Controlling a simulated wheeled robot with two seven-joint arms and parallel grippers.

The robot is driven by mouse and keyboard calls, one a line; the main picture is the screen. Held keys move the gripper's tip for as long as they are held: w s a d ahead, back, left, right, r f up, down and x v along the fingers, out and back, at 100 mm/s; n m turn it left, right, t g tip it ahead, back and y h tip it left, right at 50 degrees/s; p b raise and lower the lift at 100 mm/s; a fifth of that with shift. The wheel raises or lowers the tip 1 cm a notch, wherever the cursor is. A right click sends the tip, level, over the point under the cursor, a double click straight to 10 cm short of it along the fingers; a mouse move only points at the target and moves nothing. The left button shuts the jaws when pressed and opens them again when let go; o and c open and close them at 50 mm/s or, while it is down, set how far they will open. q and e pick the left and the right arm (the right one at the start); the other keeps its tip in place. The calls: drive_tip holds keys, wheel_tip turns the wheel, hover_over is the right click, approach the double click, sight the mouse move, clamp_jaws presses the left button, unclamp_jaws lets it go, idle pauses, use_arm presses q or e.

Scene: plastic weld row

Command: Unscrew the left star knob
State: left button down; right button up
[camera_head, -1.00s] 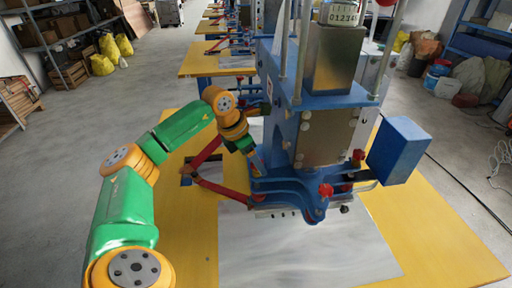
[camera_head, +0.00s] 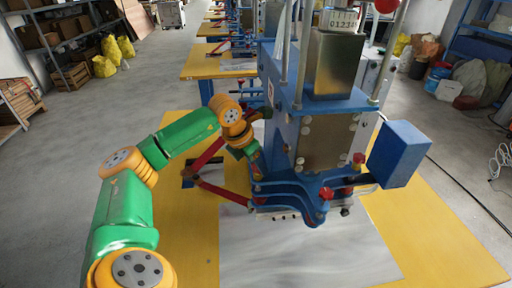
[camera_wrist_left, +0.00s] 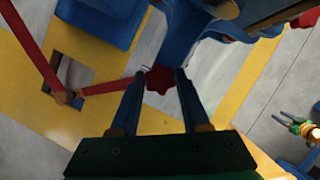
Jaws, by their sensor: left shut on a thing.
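In the left wrist view a red star knob (camera_wrist_left: 159,79) with rounded lobes sits between the tips of my left gripper's (camera_wrist_left: 159,73) two blue fingers. The fingers are closed on its sides. In the head view my left gripper (camera_head: 258,174) reaches down to the left side of the blue welding machine (camera_head: 284,120), and the knob it holds is hidden there. Two other red knobs show on the machine's front, one at the lower front (camera_head: 326,193) and one further right (camera_head: 359,158).
Red bars (camera_head: 215,190) form a linkage left of the machine, close to my left forearm. A blue box (camera_head: 398,152) juts out at the right. The yellow table (camera_head: 440,235) and the grey sheet (camera_head: 300,255) are clear in front.

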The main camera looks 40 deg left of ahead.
use_arm(q)
drive_tip(key=n+y, duration=0.1)
drive_tip(key=n, duration=0.1)
drive_tip(key=n+p, duration=0.1)
drive_tip(key=n, duration=0.1)
drive_tip(key=shift+w+d+r+n+y, duration=0.1)
drive_tip(key=shift+d+r+n+y, duration=0.1)
drive_tip(key=shift+n+y, duration=0.2)
drive_tip(key=n+y, duration=0.1)
drive_tip(key=n, duration=0.2)
drive_tip(key=n+g+p, duration=0.1)
drive_tip(key=n, duration=0.1)
drive_tip(key=shift+w+d+r+n+y, duration=0.1)
drive_tip(key=shift+d+n+y, duration=0.05)
drive_tip(key=shift+n+y, duration=0.25)
drive_tip(key=shift+f, duration=0.25)
drive_tip(key=shift+a+r+p, duration=0.2)
drive_tip(key=shift+r+p, duration=0.35)
drive_tip(key=shift+r, duration=0.3)
wheel_tip(320, 180, up, 3)
drive_tip(key=shift+r+p, duration=0.1)
drive_tip(key=shift+p, duration=1)
